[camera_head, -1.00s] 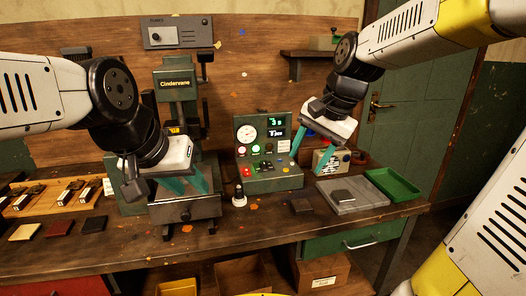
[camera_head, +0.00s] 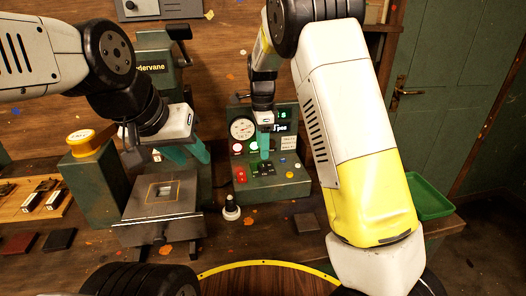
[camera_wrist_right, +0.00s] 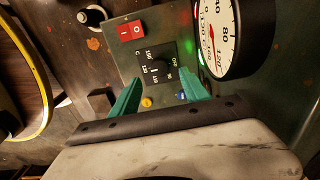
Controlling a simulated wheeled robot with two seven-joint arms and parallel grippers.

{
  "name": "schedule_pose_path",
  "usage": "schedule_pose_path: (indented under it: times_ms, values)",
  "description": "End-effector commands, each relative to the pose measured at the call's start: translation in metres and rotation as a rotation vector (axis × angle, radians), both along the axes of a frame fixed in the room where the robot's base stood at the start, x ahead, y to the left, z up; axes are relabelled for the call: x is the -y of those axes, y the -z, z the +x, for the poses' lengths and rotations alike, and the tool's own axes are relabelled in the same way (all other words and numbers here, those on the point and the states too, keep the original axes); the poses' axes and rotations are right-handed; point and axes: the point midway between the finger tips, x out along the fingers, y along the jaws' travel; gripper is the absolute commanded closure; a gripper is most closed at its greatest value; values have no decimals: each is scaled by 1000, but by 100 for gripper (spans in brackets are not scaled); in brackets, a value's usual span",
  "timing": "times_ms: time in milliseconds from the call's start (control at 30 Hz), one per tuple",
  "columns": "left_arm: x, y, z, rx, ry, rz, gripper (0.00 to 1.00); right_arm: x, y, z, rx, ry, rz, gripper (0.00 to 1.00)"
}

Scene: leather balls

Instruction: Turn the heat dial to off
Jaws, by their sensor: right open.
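The heat dial (camera_wrist_right: 160,68) is a black knob on the green control box, ringed by OFF, 90, 110, 130 and 150 marks in the right wrist view; I cannot tell its exact setting. My right gripper (camera_wrist_right: 160,93) is open, its teal fingers apart and pointing at the panel, one on either side below the dial in the picture. I cannot tell whether they touch it. My left gripper (camera_head: 187,153) looks open and empty beside the green press.
A red rocker switch (camera_wrist_right: 131,30) and a gauge (camera_wrist_right: 216,36) flank the dial. A black-and-white knobbed stamp (camera_head: 231,208) stands before the box. The press plate (camera_head: 160,205) is at left, a green tray (camera_head: 428,200) at right.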

Motion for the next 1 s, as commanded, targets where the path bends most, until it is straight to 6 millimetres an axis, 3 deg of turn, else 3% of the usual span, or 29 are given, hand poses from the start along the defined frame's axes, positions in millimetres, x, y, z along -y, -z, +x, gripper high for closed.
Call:
schedule_pose_path:
  times_ms: [300,700,1000]
  values:
    - [0,0,0,0,0,0,64,1,49,-1,-2,-1,0,46]
    - [0,0,0,0,0,0,64,0,59,0,0,-2,1,46]
    - [0,0,0,0,0,0,64,0,59,0,0,-2,1,100]
